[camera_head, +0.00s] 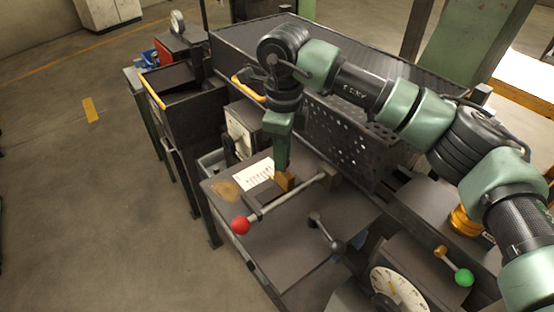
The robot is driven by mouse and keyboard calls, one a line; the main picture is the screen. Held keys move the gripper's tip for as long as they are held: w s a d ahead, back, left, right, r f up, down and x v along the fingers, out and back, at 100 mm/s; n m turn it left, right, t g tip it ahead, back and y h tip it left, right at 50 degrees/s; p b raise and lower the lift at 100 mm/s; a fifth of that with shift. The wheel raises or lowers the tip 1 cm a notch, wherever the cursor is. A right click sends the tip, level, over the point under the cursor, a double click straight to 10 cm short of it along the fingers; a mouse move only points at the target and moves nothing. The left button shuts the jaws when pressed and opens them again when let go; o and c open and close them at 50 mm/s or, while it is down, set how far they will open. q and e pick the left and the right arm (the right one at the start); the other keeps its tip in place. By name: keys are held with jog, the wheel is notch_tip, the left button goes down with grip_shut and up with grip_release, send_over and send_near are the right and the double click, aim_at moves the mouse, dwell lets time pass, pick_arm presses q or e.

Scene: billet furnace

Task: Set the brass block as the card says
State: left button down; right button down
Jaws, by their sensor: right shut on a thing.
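The brass block (284,181) is a small golden-brown piece on the dark bench top (290,255). My right gripper (281,170) points down and is shut on the brass block; its fingertips are partly hidden. I cannot tell if the block touches the bench. The white card (255,175), with small print that I cannot read, lies just left of the block. My right arm comes in from the right side and bends down over the block. My left gripper is not in view.
A lever with a red ball (241,226) lies across the bench in front of the block. A black-knobbed handle (325,233), a round dial (398,291) and a green-knobbed lever (463,277) are nearer. A perforated dark panel (345,140) stands behind. Open floor is at left.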

jog(key=c, duration=1.1)
grip_release()
jog(key=shift+a+r, duration=0.1)
jog(key=shift+c, duration=0.2)
jog(key=shift+r, duration=0.4)
notch_tip(320, 180, up, 6)
jog(key=shift+f+b, duration=0.2)
jog(key=shift+b, duration=0.85)
jog(key=shift+r, duration=0.7)
